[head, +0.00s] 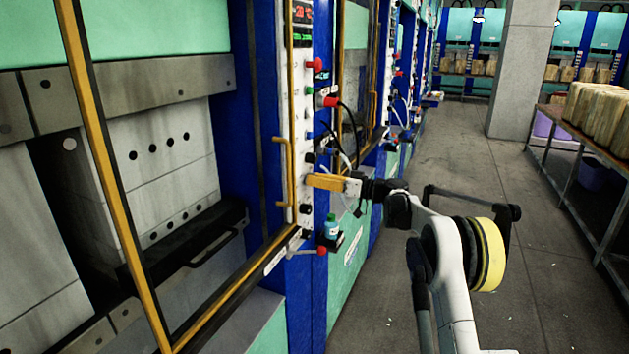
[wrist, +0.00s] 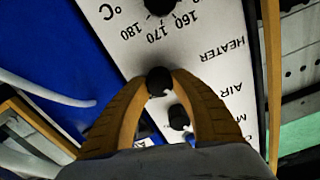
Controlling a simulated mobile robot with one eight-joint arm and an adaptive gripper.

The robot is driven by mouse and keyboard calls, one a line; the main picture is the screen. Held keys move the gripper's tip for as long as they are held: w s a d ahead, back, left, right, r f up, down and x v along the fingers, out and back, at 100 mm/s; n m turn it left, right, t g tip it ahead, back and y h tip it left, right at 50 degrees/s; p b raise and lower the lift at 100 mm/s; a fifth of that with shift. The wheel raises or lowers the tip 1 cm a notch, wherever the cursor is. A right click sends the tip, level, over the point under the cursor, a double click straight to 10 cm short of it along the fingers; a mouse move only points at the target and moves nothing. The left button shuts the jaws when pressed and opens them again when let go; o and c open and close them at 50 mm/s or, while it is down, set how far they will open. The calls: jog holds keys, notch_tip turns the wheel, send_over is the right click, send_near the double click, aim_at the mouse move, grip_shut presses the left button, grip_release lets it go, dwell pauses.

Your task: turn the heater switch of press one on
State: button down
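The heater switch (wrist: 158,82) is a small black knob on the white control panel (wrist: 205,30), in line with the word HEATER in the wrist view, where the lettering is upside down. My gripper (wrist: 162,78) has its two yellow fingers bent in on both sides of this knob, with the tips against it. In the head view my gripper (head: 311,180) reaches the panel of the nearest press (head: 267,150) from the right. The switch is hidden behind the fingers there. A pale mark shows on the knob; its exact setting cannot be told.
Another black knob (wrist: 178,118) sits close by, in line with AIR. A temperature dial (wrist: 160,5) is on the other side. The aisle floor (head: 450,135) is clear.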

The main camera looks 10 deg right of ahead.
jog(key=shift+m, duration=0.4)
jog(key=m+p, duration=0.1)
jog(key=m, duration=0.3)
jog(key=shift+m, duration=0.4)
jog(key=m+p, duration=0.1)
jog(key=m, duration=0.5)
jog(key=shift+w, duration=0.1)
jog(key=shift+m, duration=0.3)
jog(key=c, duration=1.1)
grip_release()
